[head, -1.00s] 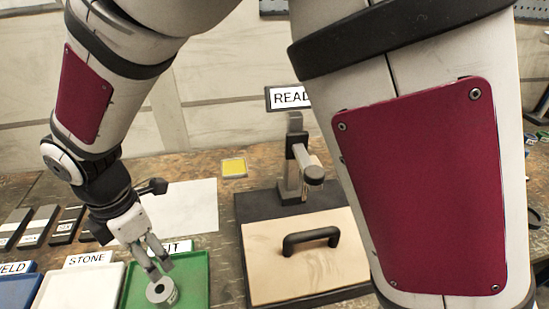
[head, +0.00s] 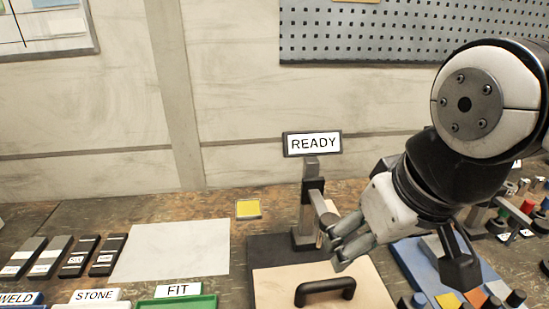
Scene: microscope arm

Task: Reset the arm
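A dark grey stand with a post (head: 307,210) rises at the back of a black base. A short jointed arm (head: 321,208) reaches forward from the post, and a sign reading READY (head: 313,144) sits on top. My gripper (head: 334,250) is beside the end of this arm, at its right. Its grey fingers point left and overlap the arm's tip in the picture, so that tip is partly hidden. I cannot tell whether the fingers touch it or close on it. A pale board with a black handle (head: 325,288) lies in front of the post.
Trays labelled WELD, STONE and FIT (head: 178,305) line the front left. Dark labelled bars (head: 75,258) and a white sheet (head: 172,250) lie behind them. A yellow square (head: 248,209) is left of the post. A blue panel with knobs (head: 420,268) is at the right.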

